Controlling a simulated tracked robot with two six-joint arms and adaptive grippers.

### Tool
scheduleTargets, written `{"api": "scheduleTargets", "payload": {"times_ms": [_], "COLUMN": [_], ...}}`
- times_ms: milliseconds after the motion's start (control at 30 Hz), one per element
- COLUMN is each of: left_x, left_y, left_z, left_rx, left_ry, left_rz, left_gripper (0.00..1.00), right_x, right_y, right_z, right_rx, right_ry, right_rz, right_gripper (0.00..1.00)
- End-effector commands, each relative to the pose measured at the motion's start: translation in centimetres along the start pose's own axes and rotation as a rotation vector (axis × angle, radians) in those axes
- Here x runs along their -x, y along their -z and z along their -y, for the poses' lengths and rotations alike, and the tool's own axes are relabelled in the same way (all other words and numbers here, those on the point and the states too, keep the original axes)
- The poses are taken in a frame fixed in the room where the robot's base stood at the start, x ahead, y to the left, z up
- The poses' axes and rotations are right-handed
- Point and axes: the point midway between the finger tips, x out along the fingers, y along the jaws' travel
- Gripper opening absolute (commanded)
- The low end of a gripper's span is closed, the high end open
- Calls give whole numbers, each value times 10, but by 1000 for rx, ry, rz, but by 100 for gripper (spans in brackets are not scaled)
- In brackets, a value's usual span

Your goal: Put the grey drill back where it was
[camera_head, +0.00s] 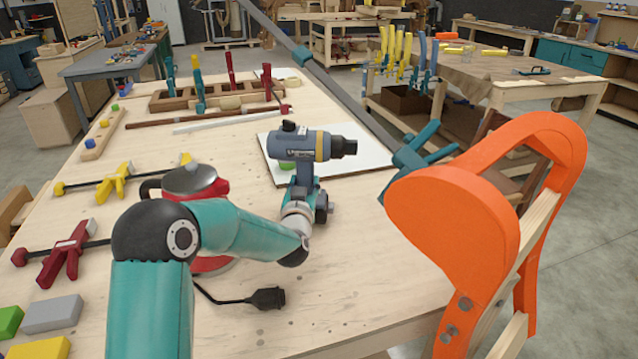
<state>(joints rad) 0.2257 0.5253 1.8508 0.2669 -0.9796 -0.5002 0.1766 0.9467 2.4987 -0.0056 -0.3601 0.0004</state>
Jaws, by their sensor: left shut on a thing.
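The grey drill (312,146) is upright over the workbench, its blue-grey body on top and its dark chuck pointing right. My left gripper (307,197) is at the drill's handle, below the body, and is shut on it. The fingers partly hide the handle, and I cannot tell whether the drill touches the bench. A white board (366,158) lies on the bench behind the drill. A green item (287,165) shows on it beside the drill. My right gripper is not in view.
The wooden workbench (345,280) has free room in front and right of the drill. A red kettle-like pot (190,180) stands behind my left arm, a black plug (268,298) in front. Clamps (115,182) lie left. An orange chair form (455,225) rises at right.

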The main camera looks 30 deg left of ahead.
Motion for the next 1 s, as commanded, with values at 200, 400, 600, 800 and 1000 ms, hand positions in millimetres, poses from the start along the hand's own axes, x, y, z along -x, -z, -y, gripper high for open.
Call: {"api": "scheduleTargets", "payload": {"times_ms": [200, 400, 600, 800, 1000], "left_x": [3, 3, 3, 3, 3], "left_y": [-6, -9, -10, -15, -20], "left_z": [7, 7, 7, 6, 6], "left_rx": [1, 2, 2, 2, 2], "left_ry": [-1, 0, -1, -1, -2], "left_rz": [-11, -14, -14, -13, -8], "left_gripper": [0, 0, 0, 0, 0], "right_x": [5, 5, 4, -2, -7], "right_y": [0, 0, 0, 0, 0], "right_z": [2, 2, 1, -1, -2], "right_rx": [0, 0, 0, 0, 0], "right_ry": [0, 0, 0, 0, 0], "right_rz": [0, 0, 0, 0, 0], "right_gripper": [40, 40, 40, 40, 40]}}
